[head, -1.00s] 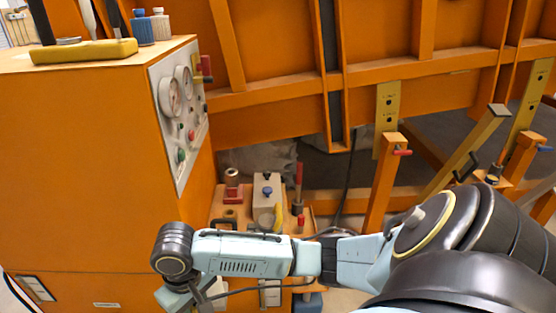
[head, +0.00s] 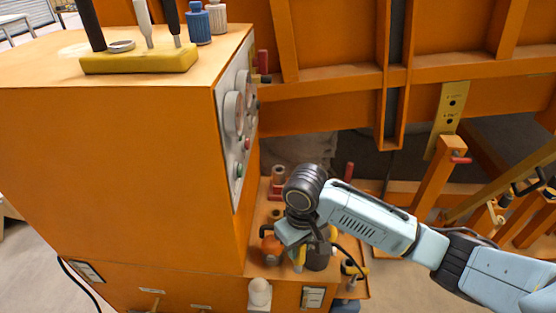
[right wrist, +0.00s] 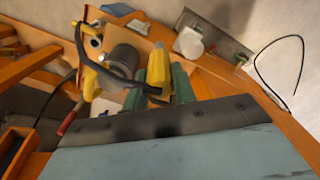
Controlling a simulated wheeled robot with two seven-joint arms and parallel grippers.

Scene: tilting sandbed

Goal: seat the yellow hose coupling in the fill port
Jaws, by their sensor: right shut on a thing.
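My right gripper (head: 297,262) is over the low orange shelf beside the big cabinet, pointing down. In the right wrist view its greenish fingers (right wrist: 160,78) are shut on the yellow hose coupling (right wrist: 157,62). A black hose (right wrist: 98,62) loops near the coupling and passes close to a grey cylinder (right wrist: 124,58). In the head view the coupling is mostly hidden by my wrist. I cannot tell which fitting is the fill port, nor whether the coupling touches one. My left gripper is not in view.
The orange cabinet (head: 130,190) with its gauge panel (head: 236,130) stands close left of my wrist. A yellow tool holder (head: 140,60) and small bottles (head: 199,25) stand on its top. A white fitting (head: 260,291) is in front. A white block (right wrist: 188,42) lies beyond the fingers.

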